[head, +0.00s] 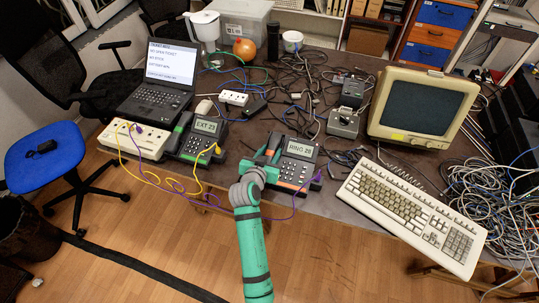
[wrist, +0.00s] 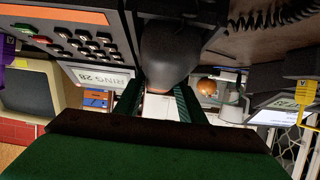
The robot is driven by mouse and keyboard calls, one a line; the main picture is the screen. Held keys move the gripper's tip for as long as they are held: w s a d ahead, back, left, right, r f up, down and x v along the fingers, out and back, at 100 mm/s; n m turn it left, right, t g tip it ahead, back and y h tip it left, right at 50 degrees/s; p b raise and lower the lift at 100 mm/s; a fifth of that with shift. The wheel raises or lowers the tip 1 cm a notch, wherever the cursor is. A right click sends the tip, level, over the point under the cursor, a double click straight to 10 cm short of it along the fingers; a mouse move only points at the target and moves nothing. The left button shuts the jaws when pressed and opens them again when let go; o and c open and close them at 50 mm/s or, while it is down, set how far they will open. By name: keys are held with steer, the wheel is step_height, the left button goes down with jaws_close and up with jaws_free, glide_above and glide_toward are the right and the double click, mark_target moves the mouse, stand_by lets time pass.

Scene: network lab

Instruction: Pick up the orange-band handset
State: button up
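The orange-band phone (head: 295,166) stands on the table at centre, its display reading "RING 28". Its keypad and orange strip show at upper left in the wrist view (wrist: 75,42). Its dark handset (wrist: 168,50) lies along the phone's left side, mostly hidden by my gripper (head: 263,160) in the head view. In the wrist view my green fingers (wrist: 158,105) stand apart, with the handset's rounded end in front of their tips. I cannot tell whether they press on it. A second phone with a green band (head: 196,138) stands to the left.
A beige keyboard (head: 410,212) and monitor (head: 424,105) are at right. Loose cables (head: 300,75) cover the table behind, and purple and yellow cords (head: 185,186) hang over the front edge.

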jaws_close()
steer(key=shift+d, duration=0.1)
steer(key=shift+r, duration=0.1)
